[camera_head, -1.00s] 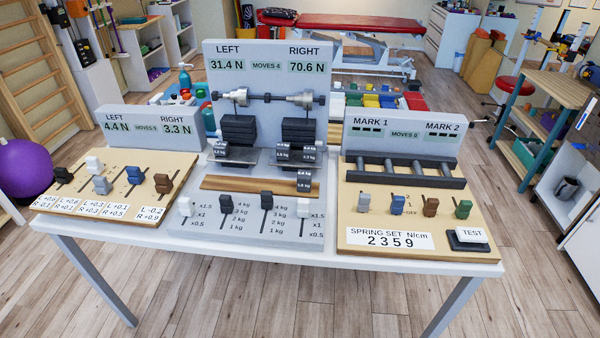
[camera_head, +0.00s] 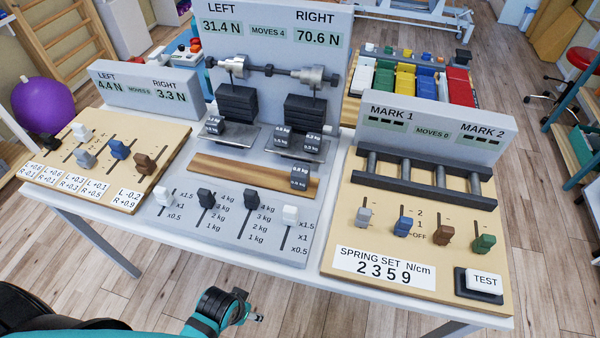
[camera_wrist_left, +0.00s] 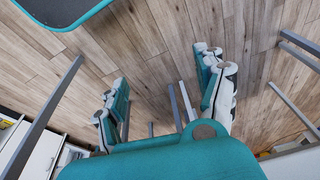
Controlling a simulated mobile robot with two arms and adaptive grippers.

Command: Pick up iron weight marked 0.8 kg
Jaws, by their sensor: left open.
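Small dark iron weights with white labels are at the middle device. One weight (camera_head: 299,178), its label seeming to read 0.8 kg, stands on the right end of the wooden strip (camera_head: 235,172). Other small weights stand on the left pan (camera_head: 236,137) and the right pan (camera_head: 313,148); their labels are hard to read. My left gripper (camera_wrist_left: 166,95) is open and empty in the left wrist view, with floor and table legs beyond it. In the head view my left arm is at the bottom, in front of the table and apart from the weights. My right gripper is not in view.
Lever sliders (camera_head: 206,198) stand in front of the strip. A display panel (camera_head: 270,45) and bar rise behind it. A left slider board (camera_head: 100,150) and a right spring board (camera_head: 340,225) flank it. The table's front edge (camera_head: 290,287) lies between my arm and the devices.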

